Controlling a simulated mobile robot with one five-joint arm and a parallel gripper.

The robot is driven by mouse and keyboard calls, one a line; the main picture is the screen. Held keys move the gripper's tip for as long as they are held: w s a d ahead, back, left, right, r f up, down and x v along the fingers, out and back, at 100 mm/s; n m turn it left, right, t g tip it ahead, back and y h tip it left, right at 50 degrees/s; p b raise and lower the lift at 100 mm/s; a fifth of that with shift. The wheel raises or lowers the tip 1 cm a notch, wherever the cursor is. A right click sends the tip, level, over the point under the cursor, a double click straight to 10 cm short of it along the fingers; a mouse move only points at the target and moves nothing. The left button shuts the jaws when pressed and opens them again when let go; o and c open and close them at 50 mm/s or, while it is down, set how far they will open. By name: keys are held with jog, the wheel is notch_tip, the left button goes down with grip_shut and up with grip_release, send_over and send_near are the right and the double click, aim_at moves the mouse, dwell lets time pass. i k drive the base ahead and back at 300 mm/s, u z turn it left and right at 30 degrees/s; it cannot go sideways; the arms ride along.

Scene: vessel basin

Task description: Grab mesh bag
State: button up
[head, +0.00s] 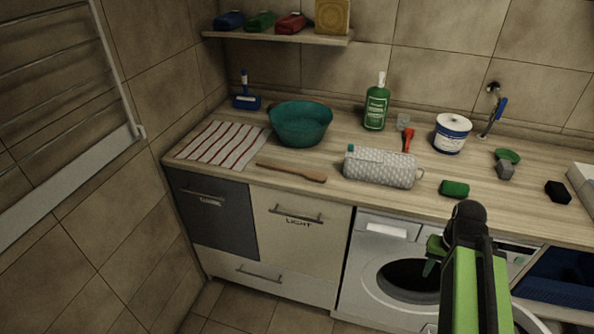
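A whitish-grey, patterned, roll-shaped bag (380,168) lies on its side on the wooden counter, near the front edge. It looks like the mesh bag. A small loop shows at its right end and a teal bit at its upper left. My gripper (432,258) shows only in part, in front of the washing machine, below and right of the bag and apart from it. My own arm covers much of it, so its fingers cannot be read.
A green sponge (454,188) lies right of the bag, and a wooden utensil (292,172) lies left. Behind stand a teal basin (300,124), green bottle (376,106), red-handled brush (408,139) and white tub (452,133). A washing machine (372,262) stands below.

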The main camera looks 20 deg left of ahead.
aim_at(396, 170)
jog(key=u, duration=1.95)
jog(key=i, duration=0.55)
jog(key=z, duration=0.15)
